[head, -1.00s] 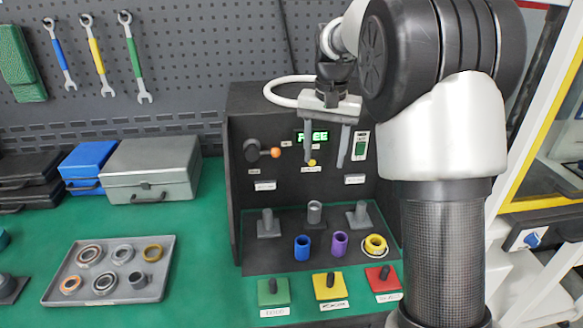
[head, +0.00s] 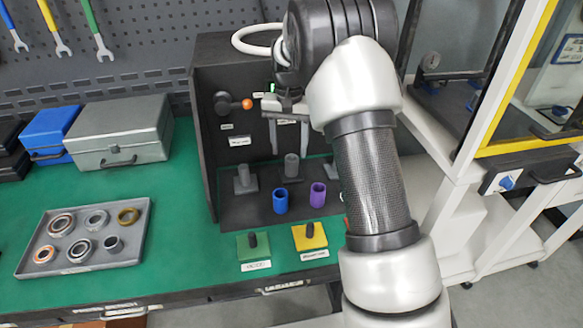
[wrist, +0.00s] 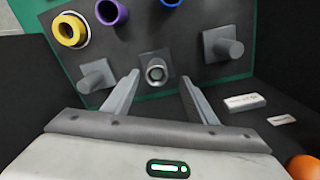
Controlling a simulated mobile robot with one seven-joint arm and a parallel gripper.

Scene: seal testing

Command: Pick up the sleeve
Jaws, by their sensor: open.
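A grey hollow cylinder (head: 291,165), seemingly a sleeve, stands upright on the middle stand inside the dark test booth; its round open top shows in the wrist view (wrist: 155,72). Coloured sleeves stand in front: blue (head: 280,201), purple (head: 318,194) and yellow (wrist: 70,31). The yellow one is hidden behind my arm in the head view. Which sleeve is meant cannot be told. My gripper (head: 289,150) is open and empty, pointing down above the middle stand. In the wrist view the grey cylinder appears between the fingertips; contact is not visible.
Grey posts stand left (head: 244,180) and right (head: 333,165) of the middle stand. An orange-tipped lever (head: 247,104) projects from the booth's back panel. Green (head: 253,246) and yellow (head: 309,237) button blocks sit in front. A tray of rings (head: 140,228) lies left.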

